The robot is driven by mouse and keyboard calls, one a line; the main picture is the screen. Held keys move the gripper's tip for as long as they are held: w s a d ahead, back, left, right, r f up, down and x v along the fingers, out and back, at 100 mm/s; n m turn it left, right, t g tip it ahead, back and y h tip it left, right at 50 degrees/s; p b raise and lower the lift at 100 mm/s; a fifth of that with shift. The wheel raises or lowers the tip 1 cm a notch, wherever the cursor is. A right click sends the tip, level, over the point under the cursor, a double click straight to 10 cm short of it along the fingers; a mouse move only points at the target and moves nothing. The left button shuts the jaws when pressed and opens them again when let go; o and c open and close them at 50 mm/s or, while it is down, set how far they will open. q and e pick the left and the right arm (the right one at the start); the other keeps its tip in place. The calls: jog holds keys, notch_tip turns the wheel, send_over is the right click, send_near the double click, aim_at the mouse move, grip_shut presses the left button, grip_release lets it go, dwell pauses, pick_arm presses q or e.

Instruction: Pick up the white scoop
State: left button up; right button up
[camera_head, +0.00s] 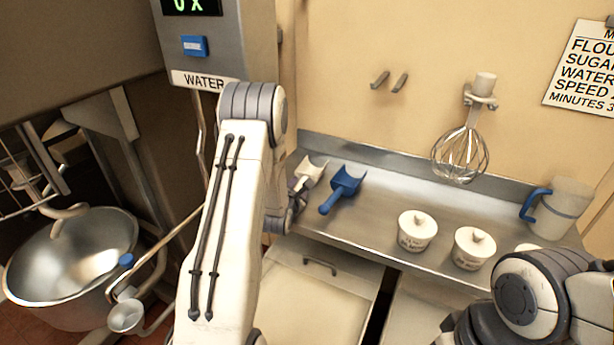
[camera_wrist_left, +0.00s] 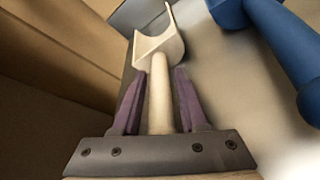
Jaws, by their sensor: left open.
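The white scoop (camera_head: 311,170) lies on the left end of the steel counter, its handle partly hidden by my left arm in the head view. In the left wrist view the scoop (camera_wrist_left: 160,47) has its bowl at the top and its handle pointing down between my two purple fingers. My left gripper (camera_wrist_left: 158,80) is open, with a finger on each side of the handle and small gaps visible. In the head view the left gripper (camera_head: 297,196) is mostly hidden by its arm. My right gripper is out of view; only part of that arm shows at lower right.
A blue scoop (camera_head: 344,187) lies close to the right of the white one. Lidded white tubs (camera_head: 416,232) and a jug (camera_head: 556,208) stand farther right. A whisk (camera_head: 461,152) hangs on the wall. A steel mixing bowl (camera_head: 70,262) is at left.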

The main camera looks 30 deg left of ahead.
pick_arm(q)
jog(key=shift+w, duration=0.1)
jog(key=shift+c, duration=0.3)
grip_shut()
jog(key=shift+r, duration=0.1)
jog(key=shift+r, duration=0.6)
notch_tip(320, 180, up, 3)
jog(key=shift+f+b, duration=0.1)
jog(key=shift+b, duration=0.3)
jog(key=d+r, duration=0.2)
jog(key=d, duration=0.2)
jog(key=s+d+r+b, duration=0.1)
jog(key=d+r, duration=0.1)
jog(key=d, duration=0.1)
jog(key=d+r, duration=0.2)
jog(key=d, duration=0.2)
jog(key=shift+s+d+r+b, duration=0.25)
jog(key=shift+d+r+b, duration=0.05)
jog(key=shift+r+b, duration=0.1)
